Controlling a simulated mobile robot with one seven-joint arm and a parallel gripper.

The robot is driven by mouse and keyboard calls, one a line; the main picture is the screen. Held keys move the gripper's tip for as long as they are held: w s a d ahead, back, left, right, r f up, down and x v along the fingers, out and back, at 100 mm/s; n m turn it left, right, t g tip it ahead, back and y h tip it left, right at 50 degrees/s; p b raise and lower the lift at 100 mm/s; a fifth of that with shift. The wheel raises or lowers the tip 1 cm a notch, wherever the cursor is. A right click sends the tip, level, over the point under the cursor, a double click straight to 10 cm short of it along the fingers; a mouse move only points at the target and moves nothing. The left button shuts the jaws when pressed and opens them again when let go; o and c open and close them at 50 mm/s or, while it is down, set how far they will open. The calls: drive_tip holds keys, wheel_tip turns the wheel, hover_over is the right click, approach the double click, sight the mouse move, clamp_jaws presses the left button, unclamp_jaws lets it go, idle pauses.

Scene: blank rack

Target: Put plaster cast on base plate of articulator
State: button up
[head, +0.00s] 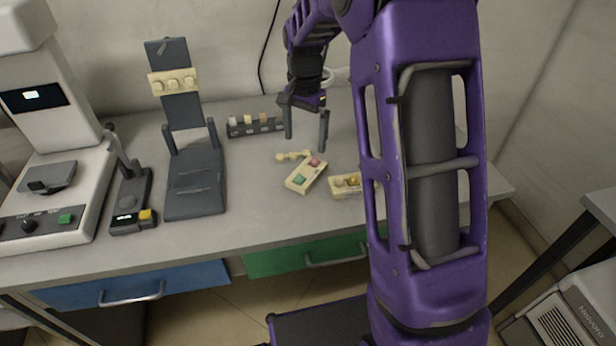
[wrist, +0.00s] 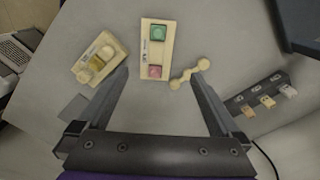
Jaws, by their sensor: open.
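The dark grey articulator stands on the bench in the head view, its upper part tilted up with a knobbed cream cast (head: 173,82) on it. Its flat base plate (head: 195,195) is bare. Candidate plaster casts are a cream block with green and pink squares (head: 306,175), also in the wrist view (wrist: 156,50), and a smaller cream block with a yellow square and knobs (head: 345,185), also in the wrist view (wrist: 99,59). I cannot tell which is meant. My gripper (head: 306,140) is open and empty above the bench near the green-and-pink block; it also shows in the wrist view (wrist: 160,78).
A cream dumbbell-shaped piece (head: 292,156) lies beside the green-and-pink block. A dark rack (head: 255,129) with several small blocks stands behind. Bare bench lies before the rack.

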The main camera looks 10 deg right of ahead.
hover_over(307, 171)
drive_tip(key=f, duration=0.4)
drive_tip(key=shift+w+a+f, duration=0.1)
drive_tip(key=shift+w+f, duration=0.1)
drive_tip(key=shift+f, duration=0.05)
drive_tip(key=f, duration=0.1)
drive_tip(key=f+b, duration=0.1)
drive_tip(key=f, duration=0.3)
drive_tip(key=shift+s+f+b, duration=0.1)
drive_tip(key=shift+s+b, duration=0.2)
drive_tip(key=shift+b, duration=0.05)
clamp_jaws()
